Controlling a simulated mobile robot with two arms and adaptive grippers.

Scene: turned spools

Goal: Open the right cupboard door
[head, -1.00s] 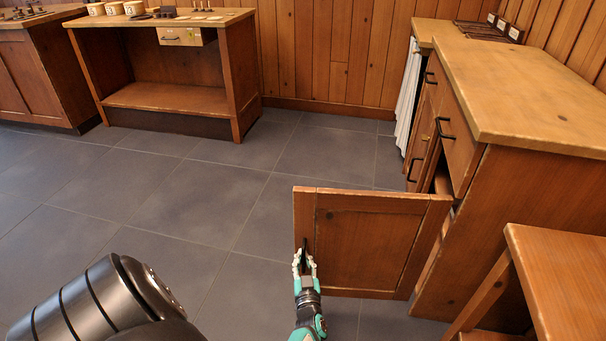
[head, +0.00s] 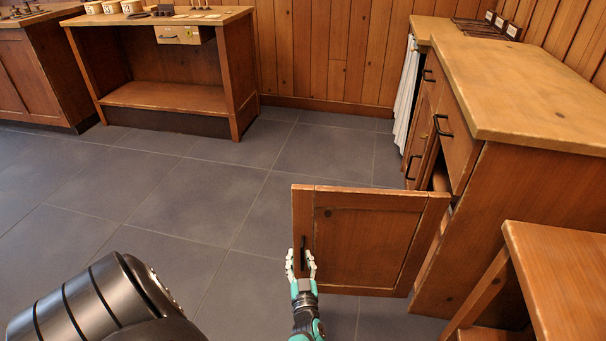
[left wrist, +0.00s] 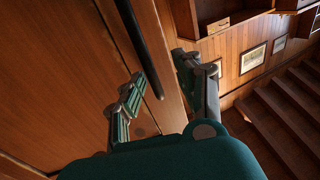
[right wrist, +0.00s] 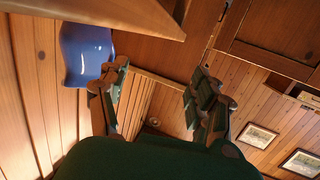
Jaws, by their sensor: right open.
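The right cupboard door (head: 365,240) is a wooden framed panel and stands swung wide out from the cupboard. Its dark bar handle (head: 303,250) is near the door's free edge. My left gripper (head: 301,263) is at the handle with its fingers apart. In the left wrist view the handle (left wrist: 140,45) lies between the open fingers (left wrist: 160,90), and I see no clear grip on it. My right gripper (right wrist: 158,88) shows only in its wrist view, open and empty. The cupboard's inside is mostly hidden in the head view.
The cupboard's worktop (head: 530,85) and a drawer (head: 455,140) are above the door. A wooden table (head: 560,270) stands close at the right. A blue vessel (right wrist: 86,55) shows in the right wrist view. A workbench (head: 165,97) stands at the back; the grey floor (head: 190,200) is clear.

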